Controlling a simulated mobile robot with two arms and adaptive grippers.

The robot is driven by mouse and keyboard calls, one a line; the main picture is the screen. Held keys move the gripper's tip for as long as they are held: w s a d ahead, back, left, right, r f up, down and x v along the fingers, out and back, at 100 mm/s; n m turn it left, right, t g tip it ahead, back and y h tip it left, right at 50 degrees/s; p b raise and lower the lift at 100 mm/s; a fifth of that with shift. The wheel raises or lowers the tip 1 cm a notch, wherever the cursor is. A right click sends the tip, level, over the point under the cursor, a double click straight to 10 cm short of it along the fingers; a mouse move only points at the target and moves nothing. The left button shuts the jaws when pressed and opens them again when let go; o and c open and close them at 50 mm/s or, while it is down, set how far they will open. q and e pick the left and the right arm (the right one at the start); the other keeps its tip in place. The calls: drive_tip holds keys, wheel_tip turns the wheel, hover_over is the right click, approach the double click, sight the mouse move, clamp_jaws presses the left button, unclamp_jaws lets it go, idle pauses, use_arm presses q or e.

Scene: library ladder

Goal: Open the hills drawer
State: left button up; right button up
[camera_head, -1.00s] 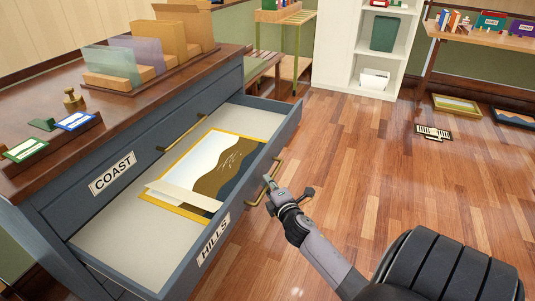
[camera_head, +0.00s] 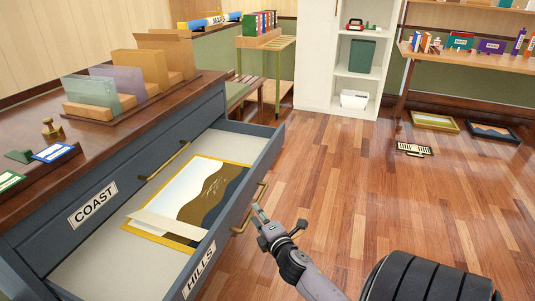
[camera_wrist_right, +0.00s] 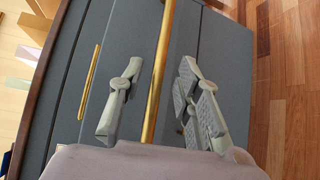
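The grey-blue hills drawer (camera_head: 222,222), labelled HILLS, is pulled well out of the cabinet in the head view. Its brass handle (camera_head: 245,215) is on the outer front. My right gripper (camera_head: 277,223) is at this handle, with its fingers spread. In the right wrist view the brass handle bar (camera_wrist_right: 160,75) runs between the two separated fingers of my right gripper (camera_wrist_right: 160,100), with gaps on both sides; whether it lies between the tips in depth is unclear. My left gripper is not in view.
The COAST drawer (camera_head: 117,193) above is shut. A framed hill picture (camera_head: 205,190) and a cream strip lie in the open drawer. Frames (camera_head: 435,122) and a small black-and-cream item (camera_head: 414,149) lie on the floor. Wooden floor (camera_head: 360,185) right of the drawer is clear.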

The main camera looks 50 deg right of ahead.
drive_tip(key=v, duration=0.8)
